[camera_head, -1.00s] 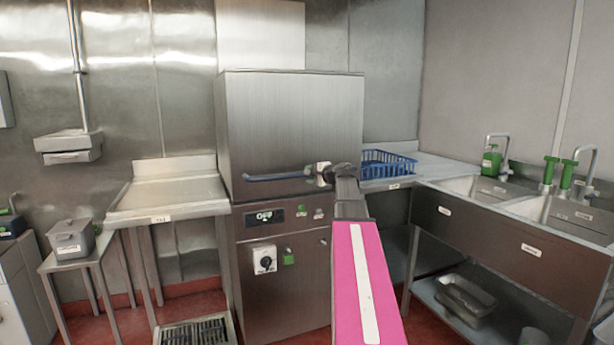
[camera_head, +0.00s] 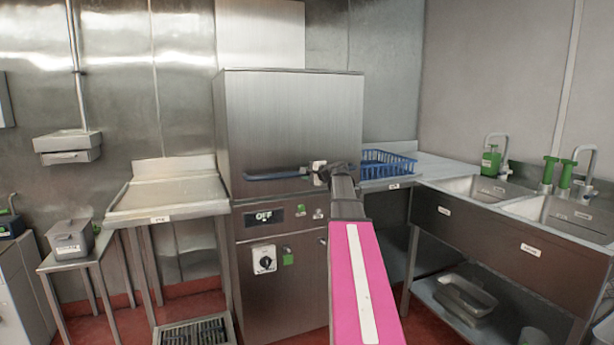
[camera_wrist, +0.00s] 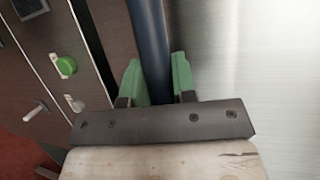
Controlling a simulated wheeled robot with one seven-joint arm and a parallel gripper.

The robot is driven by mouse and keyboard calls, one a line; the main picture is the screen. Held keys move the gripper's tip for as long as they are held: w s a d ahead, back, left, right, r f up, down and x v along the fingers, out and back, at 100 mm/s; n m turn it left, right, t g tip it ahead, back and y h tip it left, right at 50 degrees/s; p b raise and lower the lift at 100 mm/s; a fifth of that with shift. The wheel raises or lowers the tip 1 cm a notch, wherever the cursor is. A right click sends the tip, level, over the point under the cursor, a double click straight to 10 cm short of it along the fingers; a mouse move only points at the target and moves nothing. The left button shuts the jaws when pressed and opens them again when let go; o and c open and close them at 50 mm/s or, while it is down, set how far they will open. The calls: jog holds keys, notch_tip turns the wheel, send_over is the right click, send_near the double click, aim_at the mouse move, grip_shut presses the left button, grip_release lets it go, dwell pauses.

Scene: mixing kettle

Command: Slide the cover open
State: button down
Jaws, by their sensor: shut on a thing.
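The cover (camera_head: 295,120) is the tall brushed-metal hood of the machine in the middle of the head view. It sits down on the machine's dark lower body. A blue bar handle (camera_head: 275,176) runs across its lower front. My gripper (camera_head: 320,172) is at the right end of this handle. In the wrist view, the handle (camera_wrist: 152,45) passes between the two green fingers of my gripper (camera_wrist: 155,85), which are shut around it. The cover's bright metal face (camera_wrist: 260,50) fills the right of the wrist view. My arm hides part of the machine's right side.
The control panel (camera_head: 264,216) reads OFF, with a knob (camera_head: 265,259) and a green button (camera_head: 288,258) below. A blue rack (camera_head: 388,163) stands on the counter to the right. Sinks (camera_head: 560,215) are at the far right. A metal side table (camera_head: 170,195) stands left.

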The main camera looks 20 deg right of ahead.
aim_at(307, 76)
notch_tip(307, 76, up, 39)
jog(key=shift+f, duration=0.2)
jog(key=c, duration=0.9)
grip_release()
jog(key=v, duration=1)
jog(key=shift+s+d, duration=0.2)
jog(key=shift+s, duration=0.2)
